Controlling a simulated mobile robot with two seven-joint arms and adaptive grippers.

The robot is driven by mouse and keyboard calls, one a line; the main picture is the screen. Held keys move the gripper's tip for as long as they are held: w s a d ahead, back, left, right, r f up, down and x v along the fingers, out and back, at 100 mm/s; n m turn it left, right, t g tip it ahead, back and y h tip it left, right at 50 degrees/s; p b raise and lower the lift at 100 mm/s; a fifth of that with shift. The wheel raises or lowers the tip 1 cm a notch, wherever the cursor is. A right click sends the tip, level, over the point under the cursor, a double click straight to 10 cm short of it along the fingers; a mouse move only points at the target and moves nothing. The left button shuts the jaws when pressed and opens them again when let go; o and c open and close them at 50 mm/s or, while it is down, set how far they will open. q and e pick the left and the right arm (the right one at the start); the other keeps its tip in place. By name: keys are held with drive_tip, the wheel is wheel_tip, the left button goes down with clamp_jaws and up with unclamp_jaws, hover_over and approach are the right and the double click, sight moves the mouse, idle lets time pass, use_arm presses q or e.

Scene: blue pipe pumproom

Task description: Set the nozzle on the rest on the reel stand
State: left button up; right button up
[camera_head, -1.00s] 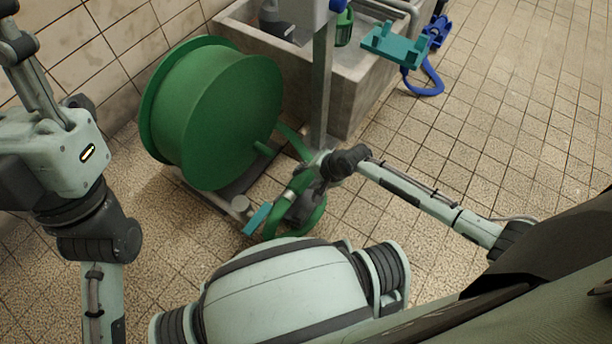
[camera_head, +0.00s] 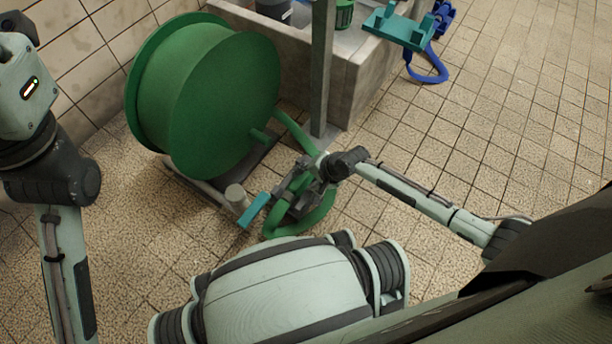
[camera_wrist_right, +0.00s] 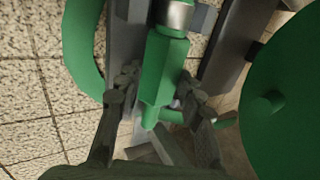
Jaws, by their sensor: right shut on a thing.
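My right gripper (camera_head: 298,190) is low in front of the green reel and shut on the green nozzle (camera_wrist_right: 165,65). In the right wrist view its dark fingers (camera_wrist_right: 156,98) lie on both sides of the nozzle's green body, below a silver ring. In the head view the gripper mostly hides the nozzle. A green hose loop (camera_head: 318,218) hangs beside the gripper. A teal piece (camera_head: 254,210), perhaps the rest, stands by the reel stand (camera_head: 205,195), just left of the gripper. I cannot tell whether the nozzle touches it. My left gripper is out of view.
The big green reel (camera_head: 205,100) stands left of the gripper and also shows in the right wrist view (camera_wrist_right: 285,100). A grey post (camera_head: 322,70) and concrete trough (camera_head: 365,85) stand behind. A teal bracket (camera_head: 400,27) and blue strap (camera_head: 428,68) are at upper right. Right floor is clear.

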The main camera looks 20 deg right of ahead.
idle(0.3)
drive_tip(key=o, duration=1.4)
drive_tip(key=shift+f, duration=0.1)
drive_tip(key=v, duration=1.2)
drive_tip(key=shift+w, duration=0.1)
